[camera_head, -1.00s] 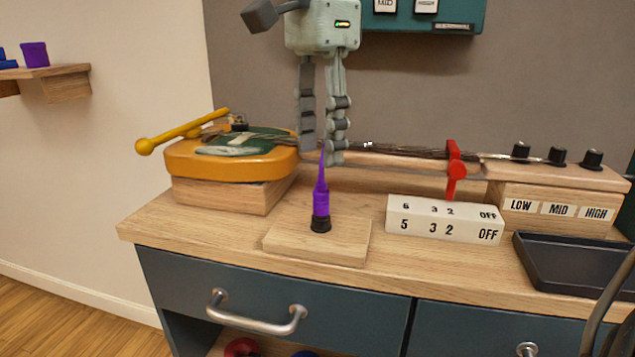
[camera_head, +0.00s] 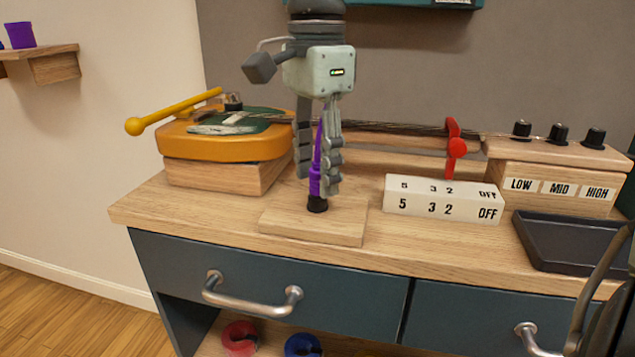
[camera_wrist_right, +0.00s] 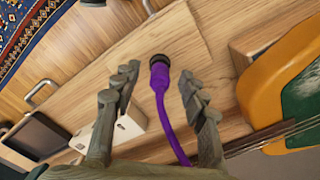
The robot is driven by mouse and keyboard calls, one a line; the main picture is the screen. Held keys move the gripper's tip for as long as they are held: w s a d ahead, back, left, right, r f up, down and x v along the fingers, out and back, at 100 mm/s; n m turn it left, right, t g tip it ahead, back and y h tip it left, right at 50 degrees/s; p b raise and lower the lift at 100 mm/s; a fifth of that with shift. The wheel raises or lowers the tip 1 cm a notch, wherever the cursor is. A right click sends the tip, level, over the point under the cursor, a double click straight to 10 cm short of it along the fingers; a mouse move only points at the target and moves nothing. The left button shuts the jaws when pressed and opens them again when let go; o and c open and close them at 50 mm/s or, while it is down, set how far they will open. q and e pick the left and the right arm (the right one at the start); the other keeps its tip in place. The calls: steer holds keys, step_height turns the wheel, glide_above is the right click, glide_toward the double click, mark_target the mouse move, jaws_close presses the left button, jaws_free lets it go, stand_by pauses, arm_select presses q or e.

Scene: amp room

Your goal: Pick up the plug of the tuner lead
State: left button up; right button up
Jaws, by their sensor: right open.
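The purple plug of the tuner lead (camera_head: 316,180) stands upright, its black end (camera_head: 317,204) down on a small wooden block (camera_head: 300,224) on the bench. Its purple lead rises from it and is partly hidden by my fingers. My right gripper (camera_head: 318,188) points down with its fingers on either side of the plug, open. In the right wrist view the plug (camera_wrist_right: 160,78) lies between the open fingertips (camera_wrist_right: 159,74), with a gap visible on each side. My left gripper is out of view.
An orange instrument body (camera_head: 220,148) on a wooden block stands left, its strings running right behind my gripper. A numbered white block (camera_head: 442,200), a red clamp (camera_head: 456,148), a knob box (camera_head: 555,180) and a dark tray (camera_head: 570,240) are right.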

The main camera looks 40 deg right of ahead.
mark_target(316, 162)
jaws_close()
steer(key=shift+r, duration=0.15)
steer(key=shift+r, duration=0.6)
step_height(316, 162, up, 3)
steer(key=shift+f+p, duration=0.1)
steer(key=shift+p, duration=0.2)
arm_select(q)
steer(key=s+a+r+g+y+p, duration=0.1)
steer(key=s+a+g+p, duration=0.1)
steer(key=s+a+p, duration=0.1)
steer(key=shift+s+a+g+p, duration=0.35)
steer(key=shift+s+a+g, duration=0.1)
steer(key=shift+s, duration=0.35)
arm_select(e)
steer(key=s+a+r, duration=0.3)
steer(key=a+r, duration=0.6)
steer(key=a, duration=0.2)
steer(key=shift+s+r, duration=0.35)
steer(key=shift+r, duration=0.05)
